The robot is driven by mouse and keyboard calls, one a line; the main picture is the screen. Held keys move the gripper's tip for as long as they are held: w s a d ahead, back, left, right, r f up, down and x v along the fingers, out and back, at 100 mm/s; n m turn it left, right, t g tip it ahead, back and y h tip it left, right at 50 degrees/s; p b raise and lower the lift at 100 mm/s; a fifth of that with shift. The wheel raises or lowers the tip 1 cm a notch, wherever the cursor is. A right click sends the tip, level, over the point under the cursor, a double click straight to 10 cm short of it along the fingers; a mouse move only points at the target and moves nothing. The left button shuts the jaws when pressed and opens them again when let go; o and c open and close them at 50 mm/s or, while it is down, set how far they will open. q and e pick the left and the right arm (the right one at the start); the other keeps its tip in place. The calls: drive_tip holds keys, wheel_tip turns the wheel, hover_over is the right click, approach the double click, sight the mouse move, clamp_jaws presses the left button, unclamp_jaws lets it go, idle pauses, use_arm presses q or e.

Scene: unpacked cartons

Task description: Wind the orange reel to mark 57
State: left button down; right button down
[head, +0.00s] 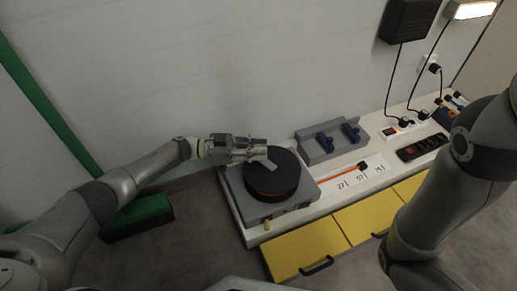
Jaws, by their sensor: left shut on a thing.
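The orange reel (272,177) is a dark round drum with an orange band low on its side. It sits on a grey base at the left end of the white bench. An orange line (338,177) runs right from it to a dark end piece (363,166) on a white scale strip (352,182). The strip reads 27, 57 and what looks like 15. The end piece lies behind the labels, near 57 and towards the right one. My left gripper (262,152) is shut at the reel's back left top; its fingers hide what they hold. My right gripper is out of view.
A grey block with blue handles (331,143) stands behind the strip. Yellow drawers (306,249) line the bench front. My right arm covers the right front. A green box (137,214) lies on the floor.

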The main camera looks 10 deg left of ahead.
use_arm(q)
drive_tip(key=shift+w, duration=0.1)
drive_tip(key=c, duration=1.3)
unclamp_jaws()
wheel_tip(320, 180, up, 10)
drive_tip(key=shift+r, duration=0.1)
